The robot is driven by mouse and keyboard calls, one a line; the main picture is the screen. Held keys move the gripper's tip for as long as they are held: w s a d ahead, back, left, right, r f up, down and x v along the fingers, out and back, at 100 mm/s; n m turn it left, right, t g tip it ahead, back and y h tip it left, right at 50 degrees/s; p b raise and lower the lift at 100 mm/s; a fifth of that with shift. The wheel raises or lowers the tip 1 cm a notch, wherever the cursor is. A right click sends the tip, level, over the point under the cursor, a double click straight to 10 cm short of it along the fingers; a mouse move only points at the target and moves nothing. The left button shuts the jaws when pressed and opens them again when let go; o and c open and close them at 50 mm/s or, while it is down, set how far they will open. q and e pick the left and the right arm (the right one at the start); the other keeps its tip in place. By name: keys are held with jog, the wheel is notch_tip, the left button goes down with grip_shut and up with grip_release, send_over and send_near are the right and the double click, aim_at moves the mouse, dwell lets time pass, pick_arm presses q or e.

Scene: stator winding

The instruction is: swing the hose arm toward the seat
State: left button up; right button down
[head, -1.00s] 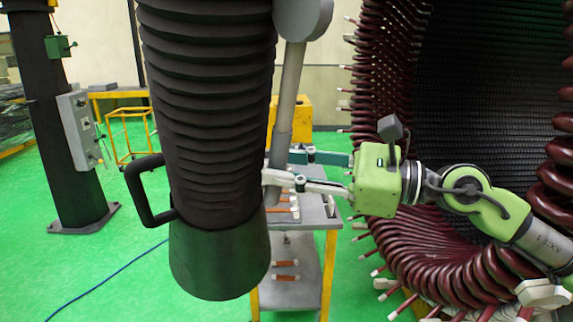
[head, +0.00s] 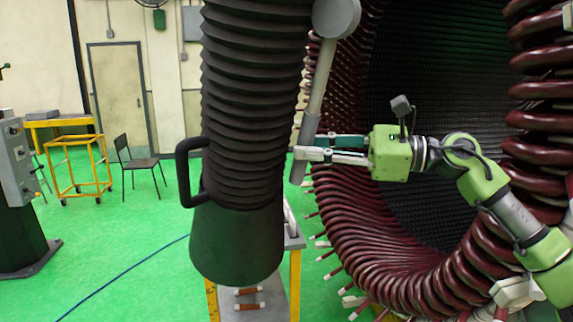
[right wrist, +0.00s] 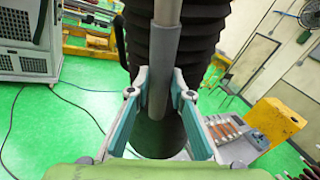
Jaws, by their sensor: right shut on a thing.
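The hose arm shows in the head view as a thick black ribbed hose (head: 250,110) with a dark flared hood (head: 237,250) at its lower end. A black loop handle (head: 184,172) is on its left side. A grey bar (head: 318,90) hangs along its right side. My right gripper (head: 301,153) comes from the right and is shut on this bar. The right wrist view shows the bar (right wrist: 165,60) between the two fingers (right wrist: 156,95). A dark chair with a seat (head: 140,163) stands far back at the left. My left gripper is not in view.
The large stator with dark red coils (head: 375,225) fills the right side, close to my right arm. A grey-topped yellow stand (head: 294,242) is behind the hood. A yellow frame cart (head: 78,170) is at the left. Green floor (head: 130,235) is open between chair and hose.

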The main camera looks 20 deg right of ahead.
jog(key=shift+w+d+f, duration=0.1)
jog(key=shift+d+f, duration=0.05)
jog(key=shift+d, duration=0.25)
jog(key=shift+w+d+f, duration=0.1)
jog(key=shift+d+f, duration=0.05)
jog(key=shift+d, duration=0.25)
jog(key=c, duration=1.9)
grip_release()
jog(key=shift+o, duration=0.4)
jog(key=shift+r, duration=0.1)
jog(key=v, duration=1.2)
jog(key=shift+w+d, duration=0.15)
